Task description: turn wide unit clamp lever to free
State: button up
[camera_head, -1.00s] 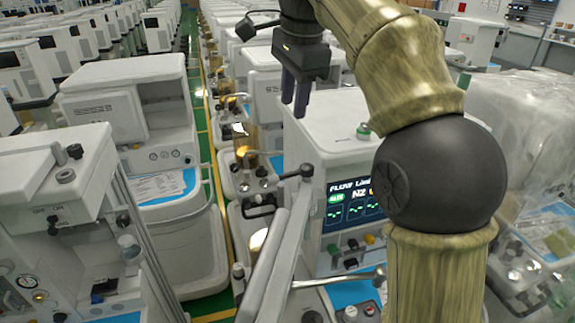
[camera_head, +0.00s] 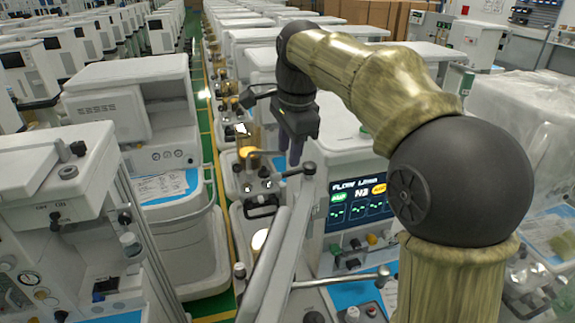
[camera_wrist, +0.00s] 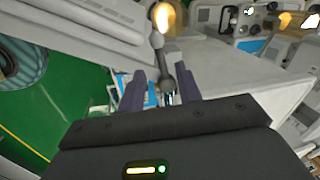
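The clamp lever (camera_head: 308,169) is a small dark lever with a round knob, at the top of a long pale rail (camera_head: 288,245) in the head view. In the wrist view the lever (camera_wrist: 167,82) points down the picture between my fingers. My gripper (camera_head: 290,150) is just above and behind the lever in the head view, pointing down. In the wrist view my gripper (camera_wrist: 161,90) has its two dark fingers apart, one on each side of the lever. I cannot tell whether either finger touches it.
A white unit with a FLOW screen (camera_head: 357,205) stands right of the rail. A white cart (camera_head: 130,100) stands left, past a green floor strip (camera_head: 210,302). Plastic-wrapped equipment (camera_head: 520,125) is at right.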

aim_at(288, 174)
jog(key=f, duration=0.3)
jog(key=w+f, duration=0.1)
jog(key=f, duration=0.1)
jog(key=shift+a+f, duration=0.1)
jog(key=shift+a, duration=0.1)
jog(key=shift+c, duration=0.2)
grip_shut()
